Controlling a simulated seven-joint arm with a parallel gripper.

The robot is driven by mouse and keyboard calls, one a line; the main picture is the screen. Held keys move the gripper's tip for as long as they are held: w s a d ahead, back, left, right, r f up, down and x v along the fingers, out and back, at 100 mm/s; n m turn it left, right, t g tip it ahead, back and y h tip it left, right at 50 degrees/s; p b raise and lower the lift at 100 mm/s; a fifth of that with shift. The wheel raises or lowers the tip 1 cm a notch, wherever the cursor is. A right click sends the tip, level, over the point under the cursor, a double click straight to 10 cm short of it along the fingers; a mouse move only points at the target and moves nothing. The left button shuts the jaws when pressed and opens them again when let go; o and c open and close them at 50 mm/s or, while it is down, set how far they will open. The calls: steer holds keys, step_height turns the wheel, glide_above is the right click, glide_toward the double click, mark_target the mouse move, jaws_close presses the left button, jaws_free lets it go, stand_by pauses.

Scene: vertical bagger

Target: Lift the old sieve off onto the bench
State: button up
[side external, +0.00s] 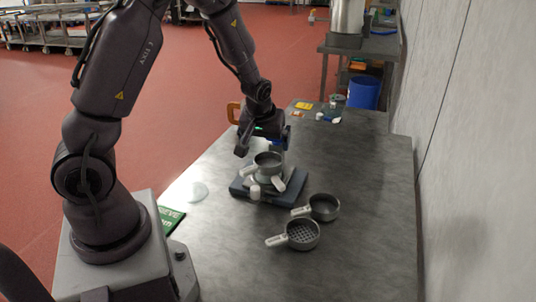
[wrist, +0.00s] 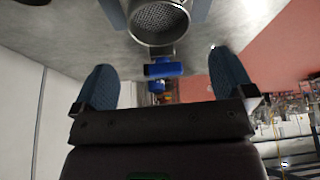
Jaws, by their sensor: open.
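The old sieve (side external: 267,162) is a grey, round, pan-like vessel on the dark blue-grey base (side external: 251,192) on the bench. In the wrist view a round sieve with a mesh bottom (wrist: 158,18) shows at the top edge, partly cut off. My gripper (side external: 265,147) is just above and behind the sieve in the side view. Whether a finger touches the sieve cannot be told.
A perforated sieve (side external: 301,235) and a deeper pan (side external: 324,207) with pale handle labels stand on the bench at the right front. The bench (side external: 365,245) is bare toward the right wall.

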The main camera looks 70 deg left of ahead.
mark_target(270, 163)
steer(key=x, duration=0.9)
steer(key=shift+d, duration=0.1)
steer(key=shift+c, duration=0.2)
steer(key=c, duration=0.8)
steer(key=shift+r, duration=1.1)
steer(key=shift+r, duration=1.7)
